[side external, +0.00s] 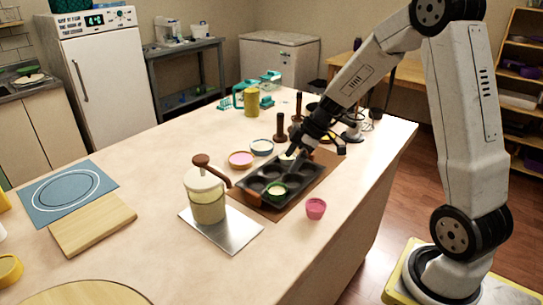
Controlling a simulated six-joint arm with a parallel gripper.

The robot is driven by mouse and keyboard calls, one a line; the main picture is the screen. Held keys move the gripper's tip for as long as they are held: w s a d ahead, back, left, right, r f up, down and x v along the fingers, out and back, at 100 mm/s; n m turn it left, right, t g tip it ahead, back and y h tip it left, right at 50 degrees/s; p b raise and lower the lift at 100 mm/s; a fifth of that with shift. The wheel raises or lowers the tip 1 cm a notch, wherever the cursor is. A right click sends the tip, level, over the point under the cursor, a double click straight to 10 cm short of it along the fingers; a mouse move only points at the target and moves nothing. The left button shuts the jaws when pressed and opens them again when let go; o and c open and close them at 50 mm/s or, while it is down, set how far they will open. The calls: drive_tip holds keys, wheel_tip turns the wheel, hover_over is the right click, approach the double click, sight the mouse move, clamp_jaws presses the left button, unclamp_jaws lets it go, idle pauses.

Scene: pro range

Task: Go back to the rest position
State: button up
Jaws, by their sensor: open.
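My gripper (301,152) is open and points down over the far part of a dark muffin tin (262,197) on the counter. I cannot tell whether its fingertips touch anything. The tin lies on a brown mat (245,209). A pale filling or cup (287,156) shows close to my fingertips, partly hidden by the gripper.
A lidded jar with a brown handle (206,196) stands on a metal plate (238,236) left of the tin. A pink cup (316,209) stands to its right. Bowls (241,159) and brown-handled tools (280,130) lie behind. The front-left counter holds a blue mat (105,190) and wooden board (92,224).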

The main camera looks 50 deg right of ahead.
drive_tip(key=s+a+f+m+g+h, duration=0.1)
drive_tip(key=s+a+m+h, duration=0.3)
drive_tip(key=s+a+m, duration=0.4)
drive_tip(key=shift+s+a+f+m+g, duration=0.35)
drive_tip(key=shift+s+a+f, duration=0.25)
drive_tip(key=shift+s+a, duration=1.75)
drive_tip(key=shift+s+d, duration=0.1)
drive_tip(key=shift+d, duration=0.05)
